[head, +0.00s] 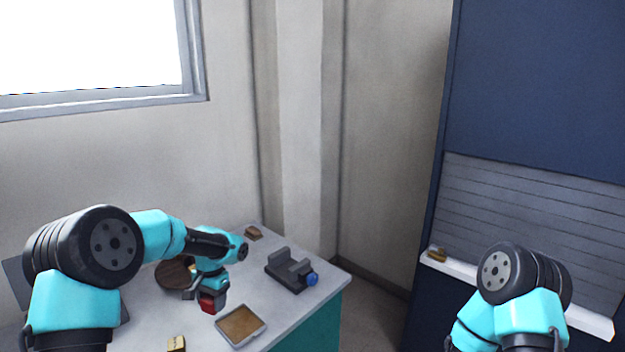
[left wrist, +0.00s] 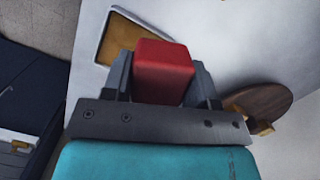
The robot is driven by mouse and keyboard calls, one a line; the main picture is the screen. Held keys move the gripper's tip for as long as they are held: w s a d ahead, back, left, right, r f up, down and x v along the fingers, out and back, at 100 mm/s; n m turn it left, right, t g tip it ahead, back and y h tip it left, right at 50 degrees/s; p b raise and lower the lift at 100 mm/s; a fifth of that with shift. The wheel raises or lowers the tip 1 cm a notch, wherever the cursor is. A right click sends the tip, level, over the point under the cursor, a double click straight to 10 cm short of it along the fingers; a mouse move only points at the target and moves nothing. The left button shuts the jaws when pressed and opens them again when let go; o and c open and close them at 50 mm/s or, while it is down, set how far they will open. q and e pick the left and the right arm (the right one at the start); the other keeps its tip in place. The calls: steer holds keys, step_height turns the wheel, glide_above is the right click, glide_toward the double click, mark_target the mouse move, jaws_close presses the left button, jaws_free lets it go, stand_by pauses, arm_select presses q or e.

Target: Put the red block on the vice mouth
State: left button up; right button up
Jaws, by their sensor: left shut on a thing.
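The red block (head: 207,302) is held by my left gripper (head: 208,293) above the table in the head view. In the left wrist view the red block (left wrist: 163,70) sits between the two grey fingers of my left gripper (left wrist: 165,78), which are shut on it. The vice (head: 289,270) is grey with a blue round end and stands on the table to the right of the block, apart from it. My right gripper is out of view; only part of my right arm shows at the lower right.
A shallow tray with a brown inside (head: 262,325) lies below and right of the block. A round brown wooden disc (head: 172,275) lies behind my left gripper. A small brown block (head: 253,232) is near the back edge, and a yellowish block (head: 177,343) is at the front.

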arm_select(q)
steer(key=s+d+n, duration=0.1)
steer(key=s+d, duration=0.4)
steer(key=d, duration=0.2)
steer(key=shift+s+d, duration=0.35)
steer(key=shift+d, duration=0.05)
steer(key=shift+a, duration=0.1)
